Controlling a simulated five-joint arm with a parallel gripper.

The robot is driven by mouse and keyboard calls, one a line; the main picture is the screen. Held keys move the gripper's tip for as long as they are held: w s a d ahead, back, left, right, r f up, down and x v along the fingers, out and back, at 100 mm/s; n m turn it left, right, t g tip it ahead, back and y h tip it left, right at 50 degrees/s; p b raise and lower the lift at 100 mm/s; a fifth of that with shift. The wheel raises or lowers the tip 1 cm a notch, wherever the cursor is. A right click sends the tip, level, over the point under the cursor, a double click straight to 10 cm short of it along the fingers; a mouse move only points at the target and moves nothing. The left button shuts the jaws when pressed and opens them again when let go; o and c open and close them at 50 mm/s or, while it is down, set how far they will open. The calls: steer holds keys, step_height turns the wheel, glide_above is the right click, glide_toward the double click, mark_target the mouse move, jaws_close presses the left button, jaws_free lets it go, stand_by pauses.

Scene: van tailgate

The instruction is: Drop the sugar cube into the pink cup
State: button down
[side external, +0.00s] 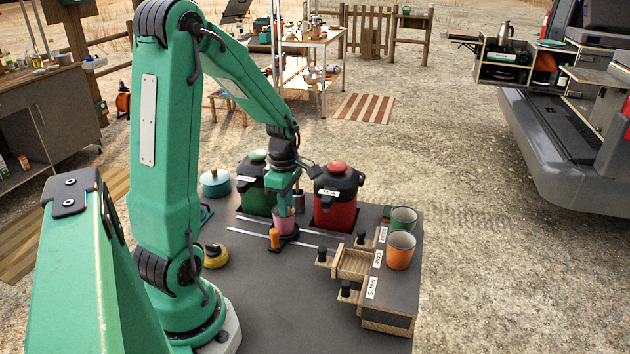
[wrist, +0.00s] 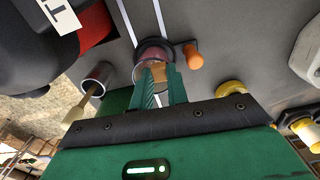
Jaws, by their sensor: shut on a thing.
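The pink cup (side external: 284,226) stands on the grey table in front of the two urns; its rim also shows in the wrist view (wrist: 152,45). My gripper (side external: 284,213) points down at the cup, with its fingertips at the cup's mouth. In the wrist view, my gripper's green fingers (wrist: 158,80) are close together over the opening. A small tan-brown piece (wrist: 158,72), which looks like the sugar cube, shows between the fingertips. The fingers hide much of it. In the side view the cube cannot be made out.
An orange knob (side external: 275,238) stands beside the cup. A metal cup (wrist: 98,75) holding a wooden stick is close by. Behind are a green urn (side external: 255,198) and a red urn (side external: 335,205). At right, a drawer box (side external: 390,297) carries an orange cup (side external: 401,255) and a green cup (side external: 402,222).

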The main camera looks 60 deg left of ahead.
steer(key=c, duration=1.3)
jaws_free()
steer(key=shift+r, duration=0.1)
steer(key=shift+r, duration=3.75)
steer(key=shift+w+d+r+m, duration=0.1)
steer(key=shift+d+r+m, duration=0.15)
steer(key=shift+d+m, duration=0.15)
steer(key=s+d+r+m+t, duration=0.2)
steer(key=s+d+r+m, duration=0.1)
steer(key=d+m, duration=0.6)
steer(key=s+d+r+m+t, duration=0.3)
steer(key=d+m, duration=0.6)
steer(key=m, duration=0.7)
step_height(320, 180, up, 2)
steer(key=shift+d+r+m+t, duration=0.2)
steer(key=shift+m+t, duration=0.1)
steer(key=shift+m, duration=0.1)
